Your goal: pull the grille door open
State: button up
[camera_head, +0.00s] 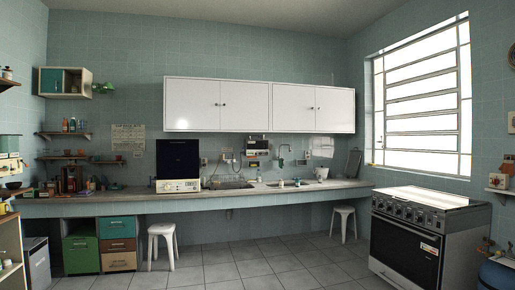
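I see no door that I can clearly identify as a grille door. The stove (425,235) at the right has a dark front door with a light handle bar, and it looks shut. A black upright panel (178,158) stands on the counter above a cream unit with controls (178,186); I cannot tell whether it is a lid or a door. The window (422,98) at the right has horizontal bars. My gripper is not in view.
A long counter (215,204) runs along the back wall below white cabinets (217,104). White stools (162,237) (343,213) and coloured drawers (118,245) stand beneath it. Shelves are at the left. The tiled floor (250,270) in the middle is clear.

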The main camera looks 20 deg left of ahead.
aim_at(250, 144)
jog(key=i+j+u, duration=0.15)
jog(key=i, duration=0.2)
jog(key=i+j+u, duration=0.15)
jog(key=i, duration=0.2)
jog(key=i+u, duration=0.4)
jog(key=i, duration=4.15)
